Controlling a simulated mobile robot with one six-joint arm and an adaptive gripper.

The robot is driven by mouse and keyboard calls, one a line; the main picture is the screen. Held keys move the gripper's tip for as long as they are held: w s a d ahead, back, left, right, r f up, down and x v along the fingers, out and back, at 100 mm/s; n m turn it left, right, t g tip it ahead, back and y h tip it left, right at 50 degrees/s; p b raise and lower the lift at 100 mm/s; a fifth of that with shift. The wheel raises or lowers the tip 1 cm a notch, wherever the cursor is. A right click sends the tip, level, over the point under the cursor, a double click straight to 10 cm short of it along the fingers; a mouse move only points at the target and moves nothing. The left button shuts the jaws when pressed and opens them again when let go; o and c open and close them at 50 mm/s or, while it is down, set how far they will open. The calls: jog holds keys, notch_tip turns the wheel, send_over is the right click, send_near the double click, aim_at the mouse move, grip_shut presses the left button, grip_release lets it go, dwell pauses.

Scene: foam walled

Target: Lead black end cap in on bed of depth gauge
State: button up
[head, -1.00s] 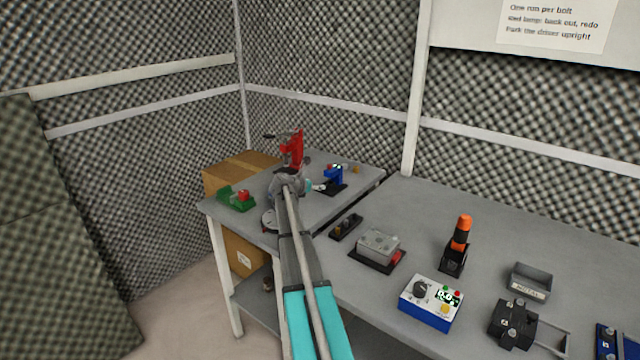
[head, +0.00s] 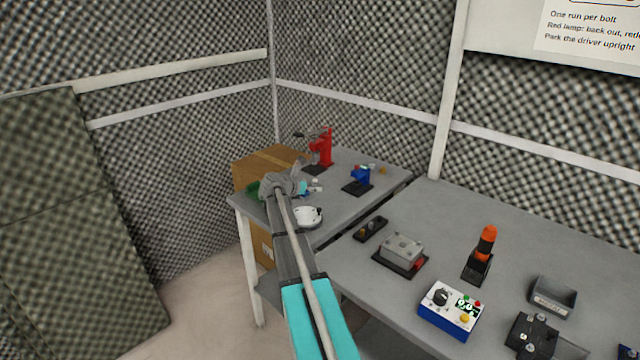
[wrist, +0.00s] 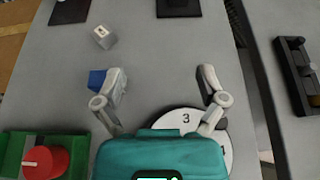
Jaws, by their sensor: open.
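My gripper (wrist: 162,82) is open and empty above the far bench, and in the head view (head: 290,186) it hides part of that bench. In the wrist view a white numbered disc (wrist: 186,119) lies partly under its right finger. A small dark round piece (wrist: 224,127) is at the disc's right edge; I cannot tell whether it is the black end cap. The blue device on a black base (head: 358,180), seemingly the depth gauge, stands behind and right of my gripper. Its bed is too small to make out.
A red press (head: 321,148) stands at the back. A green fixture with a red knob (wrist: 42,162), a blue block (wrist: 97,79) and a pale block (wrist: 104,37) are near my gripper. A black tray with round pieces (head: 371,229) lies right, across the bench gap.

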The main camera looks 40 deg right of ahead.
jog(key=p+v, duration=0.2)
jog(key=v, duration=0.7)
jog(key=shift+w+a+f, duration=0.25)
jog(key=shift+w+f, duration=0.05)
jog(key=shift+w, duration=0.05)
jog(key=shift+p, duration=0.3)
